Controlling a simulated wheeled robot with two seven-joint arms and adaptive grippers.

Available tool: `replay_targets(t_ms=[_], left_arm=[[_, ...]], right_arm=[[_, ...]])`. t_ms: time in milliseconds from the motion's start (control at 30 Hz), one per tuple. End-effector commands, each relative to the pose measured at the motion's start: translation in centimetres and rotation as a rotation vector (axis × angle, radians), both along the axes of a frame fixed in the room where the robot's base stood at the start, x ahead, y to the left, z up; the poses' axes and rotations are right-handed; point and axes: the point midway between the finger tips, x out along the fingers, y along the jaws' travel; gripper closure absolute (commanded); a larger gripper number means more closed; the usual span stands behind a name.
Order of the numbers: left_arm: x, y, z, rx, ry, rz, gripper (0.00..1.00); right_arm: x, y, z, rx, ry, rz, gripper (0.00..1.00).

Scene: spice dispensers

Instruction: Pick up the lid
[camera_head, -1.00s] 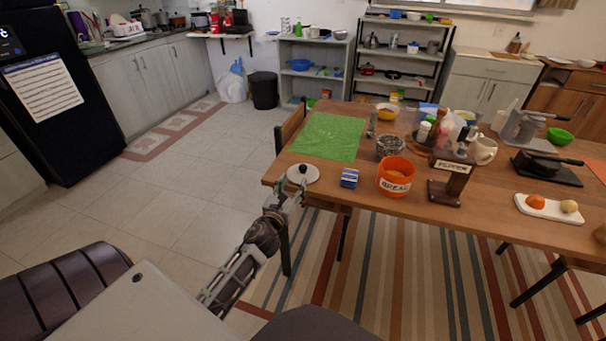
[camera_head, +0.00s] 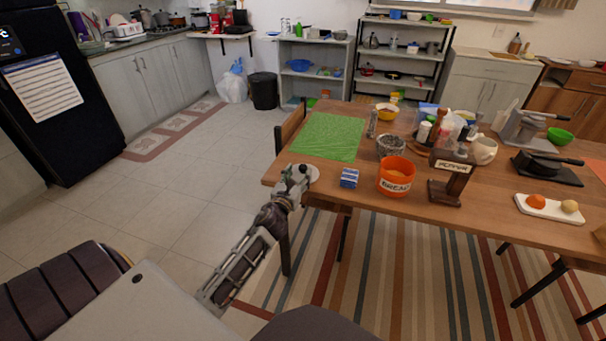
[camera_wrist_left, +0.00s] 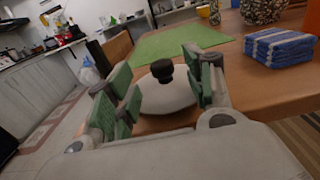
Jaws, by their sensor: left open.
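The lid is a pale, shallow dome with a dark knob on top. It lies at the near left corner of the wooden table; in the head view its rim (camera_head: 314,173) shows beside my gripper, which hides most of it. In the left wrist view the lid (camera_wrist_left: 168,97) sits between my fingers, with its knob upright. My left gripper (camera_head: 294,172) is open at the lid, with its green-padded fingers (camera_wrist_left: 160,85) on either side of the knob. I cannot tell whether they touch it. My right gripper is not in view.
A green mat (camera_head: 329,136) covers the table behind the lid. A wooden PEPPER dispenser (camera_head: 450,178) stands further right.

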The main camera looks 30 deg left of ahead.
Motion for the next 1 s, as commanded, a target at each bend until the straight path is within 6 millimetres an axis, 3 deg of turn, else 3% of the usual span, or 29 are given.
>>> replay_targets(t_ms=[367, 1000], left_arm=[[0.6, 0.1, 0.0, 0.000, -0.001, 0.000, 0.47], [4.9, 1.0, 0.0, 0.001, 0.000, -0.001, 0.47]], right_arm=[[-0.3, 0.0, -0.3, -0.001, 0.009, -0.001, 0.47], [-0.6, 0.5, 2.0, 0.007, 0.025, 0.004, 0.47]])
